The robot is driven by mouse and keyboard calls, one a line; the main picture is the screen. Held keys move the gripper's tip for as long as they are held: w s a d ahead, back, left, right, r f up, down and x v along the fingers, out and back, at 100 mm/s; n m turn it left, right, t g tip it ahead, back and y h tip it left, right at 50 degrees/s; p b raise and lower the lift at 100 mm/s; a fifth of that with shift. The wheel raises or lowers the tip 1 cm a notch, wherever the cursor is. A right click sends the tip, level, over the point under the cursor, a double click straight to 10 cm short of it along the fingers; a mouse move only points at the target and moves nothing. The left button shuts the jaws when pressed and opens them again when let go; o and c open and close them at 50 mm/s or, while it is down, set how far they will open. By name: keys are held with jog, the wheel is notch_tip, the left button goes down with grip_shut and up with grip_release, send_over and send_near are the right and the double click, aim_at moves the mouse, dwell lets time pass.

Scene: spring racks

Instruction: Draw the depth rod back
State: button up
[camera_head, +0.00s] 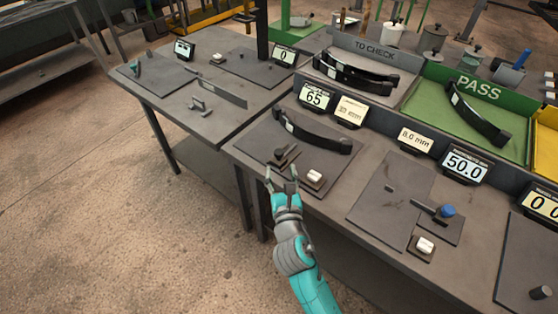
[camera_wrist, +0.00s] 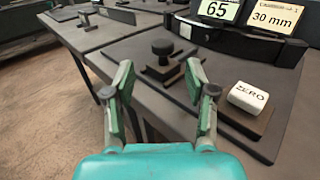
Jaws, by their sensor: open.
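The black-knobbed rod (camera_head: 280,154), which looks like the depth rod, sits on a small block on a dark plate. It also shows in the wrist view (camera_wrist: 162,48), knob upright, beyond the fingertips. A black curved leaf spring (camera_head: 318,138) lies behind it on the same plate. My gripper (camera_head: 282,176) is open and empty at the table's front edge, just in front of the knob and apart from it. In the wrist view its two fingers (camera_wrist: 160,76) stand wide either side of the block, short of it.
A white ZERO button (camera_head: 315,176) sits close right of the rod. A display reading 65 (camera_head: 314,96) and a 30 mm card (camera_head: 351,111) stand behind. A blue-knobbed gauge (camera_head: 447,211) is further right. Another table (camera_head: 190,125) stands left; the floor in front is clear.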

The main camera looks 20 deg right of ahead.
jog(key=shift+s+a, duration=0.2)
jog(key=shift+s, duration=0.9)
jog(key=shift+s+a, duration=0.15)
jog(key=shift+s, duration=0.9)
jog(key=shift+f, duration=0.1)
jog(key=s+d+f+m+g+y, duration=0.15)
jog(key=s+f+m, duration=0.25)
jog(key=s+m, duration=0.45)
jog(key=s+d+f+m+g+y, duration=0.15)
jog(key=s+f+m, duration=0.4)
jog(key=s, duration=0.65)
jog(key=s+d+r+m, duration=0.1)
jog(key=s+r+m, duration=0.2)
jog(key=s+m, duration=0.6)
jog(key=s+r+m, duration=0.4)
jog(key=s+m, duration=0.6)
jog(key=m, duration=0.1)
jog(key=shift+s+d+r, duration=0.15)
jog(key=shift+d+r, duration=0.05)
jog(key=shift+d, duration=0.2)
